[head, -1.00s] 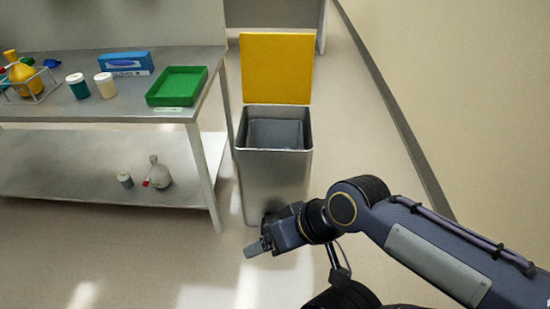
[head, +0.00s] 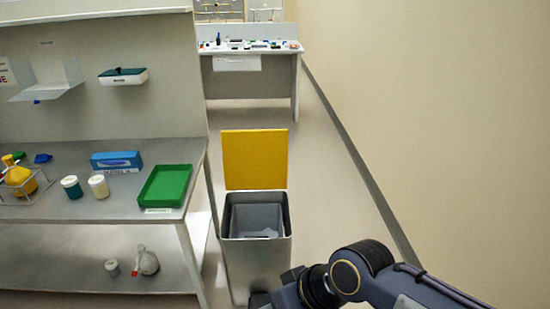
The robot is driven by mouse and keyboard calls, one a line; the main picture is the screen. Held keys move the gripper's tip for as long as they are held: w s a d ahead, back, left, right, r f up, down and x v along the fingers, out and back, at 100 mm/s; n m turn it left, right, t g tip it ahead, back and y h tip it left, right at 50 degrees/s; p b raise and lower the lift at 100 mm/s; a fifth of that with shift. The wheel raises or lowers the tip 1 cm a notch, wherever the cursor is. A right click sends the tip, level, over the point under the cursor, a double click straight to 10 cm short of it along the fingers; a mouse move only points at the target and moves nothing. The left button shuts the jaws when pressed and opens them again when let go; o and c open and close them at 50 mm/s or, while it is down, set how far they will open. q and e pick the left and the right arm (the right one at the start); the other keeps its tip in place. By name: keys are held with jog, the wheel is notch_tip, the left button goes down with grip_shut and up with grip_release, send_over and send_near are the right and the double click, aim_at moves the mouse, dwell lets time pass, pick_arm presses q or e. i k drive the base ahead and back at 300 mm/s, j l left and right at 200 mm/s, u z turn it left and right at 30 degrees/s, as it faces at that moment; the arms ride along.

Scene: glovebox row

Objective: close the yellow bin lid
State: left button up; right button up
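The yellow lid (head: 254,160) stands upright and open at the back edge of a grey metal bin (head: 256,268). The bin's mouth is uncovered and a grey inner bucket (head: 257,221) shows inside. My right gripper (head: 260,299) is at the bottom of the head view, low in front of the bin's lower right part and well below the lid. Its fingertips are cut off or too small to tell open from shut. I cannot tell if it touches the bin. My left gripper is not in view.
A steel bench (head: 100,213) with a green tray (head: 166,187), a blue box (head: 117,161) and jars stands close left of the bin. A wall (head: 440,130) runs along the right. Floor is free between bin and wall. A far table (head: 250,75) stands behind.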

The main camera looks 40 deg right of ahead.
aim_at(253, 160)
jog(key=i+l+z, duration=0.1)
jog(key=l+z, duration=0.2)
jog(key=i+l+z, duration=0.25)
jog(key=l, duration=0.25)
jog(key=l+z, duration=0.3)
jog(key=i+l+z, duration=0.9)
jog(key=i, duration=0.45)
jog(key=i+u, duration=0.5)
jog(key=i+l+u, duration=0.25)
jog(key=i+u, duration=0.4)
jog(key=u, duration=0.25)
jog(key=i+l+u, duration=0.2)
jog(key=u, duration=0.25)
jog(key=i+l+u, duration=0.2)
jog(key=u, duration=0.25)
jog(key=i+l+u, duration=0.1)
jog(key=l+u, duration=0.2)
jog(key=u, duration=0.15)
jog(key=i+l+u, duration=0.1)
jog(key=l+u, duration=0.2)
jog(key=u, duration=0.15)
jog(key=l+u, duration=1.4)
